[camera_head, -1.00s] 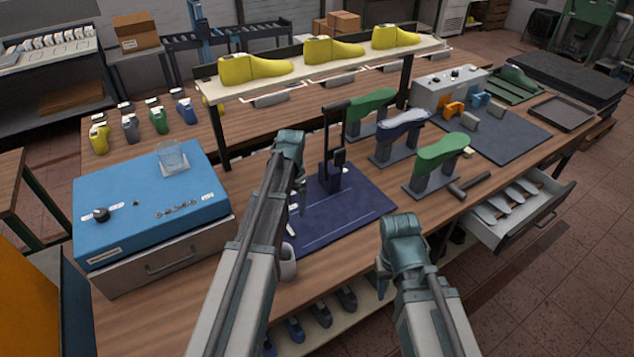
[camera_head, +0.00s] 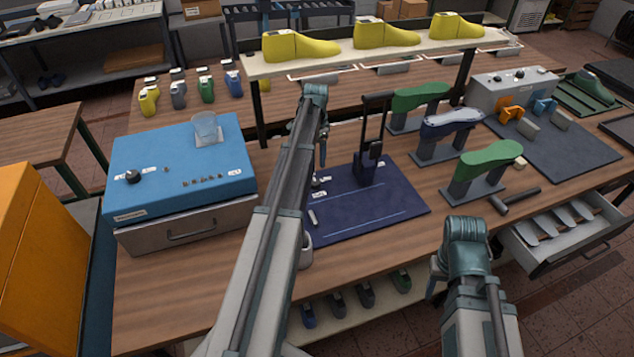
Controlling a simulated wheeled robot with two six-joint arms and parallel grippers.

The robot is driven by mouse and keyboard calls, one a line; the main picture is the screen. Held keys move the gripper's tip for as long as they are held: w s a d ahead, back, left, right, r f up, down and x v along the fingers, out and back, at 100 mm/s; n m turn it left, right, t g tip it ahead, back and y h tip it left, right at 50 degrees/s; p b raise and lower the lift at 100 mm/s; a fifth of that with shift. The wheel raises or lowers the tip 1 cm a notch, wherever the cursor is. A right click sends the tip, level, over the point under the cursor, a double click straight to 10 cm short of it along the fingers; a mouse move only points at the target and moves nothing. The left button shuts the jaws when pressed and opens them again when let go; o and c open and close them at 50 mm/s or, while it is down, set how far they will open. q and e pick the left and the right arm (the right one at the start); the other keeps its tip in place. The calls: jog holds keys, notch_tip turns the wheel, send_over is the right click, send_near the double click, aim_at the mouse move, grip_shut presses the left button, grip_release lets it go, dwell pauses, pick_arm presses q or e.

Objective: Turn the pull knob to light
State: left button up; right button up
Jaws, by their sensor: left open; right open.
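A black knob (camera_head: 133,176) stands on top of the blue box (camera_head: 205,165) at the left, near its left edge. A small dark stud and a row of small controls sit to its right, with labels too small to read. My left gripper (camera_head: 323,145) is open and empty above the bench, beside the dark blue mat and well right of the blue box. My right gripper (camera_head: 437,278) is open over the bench's front edge, mostly hidden behind its own wrist. Neither gripper touches the knob.
A dark press (camera_head: 368,165) stands on the blue mat (camera_head: 400,208). Green and white lasts on stands (camera_head: 490,160) and a grey control box (camera_head: 510,88) are at right. A shelf (camera_head: 300,65) with yellow lasts crosses behind.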

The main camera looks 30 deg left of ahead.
aim_at(316, 181)
pick_arm(q)
notch_tip(316, 181, down, 12)
jog(key=b, duration=1.1)
jog(key=shift+r, duration=0.1)
grip_shut()
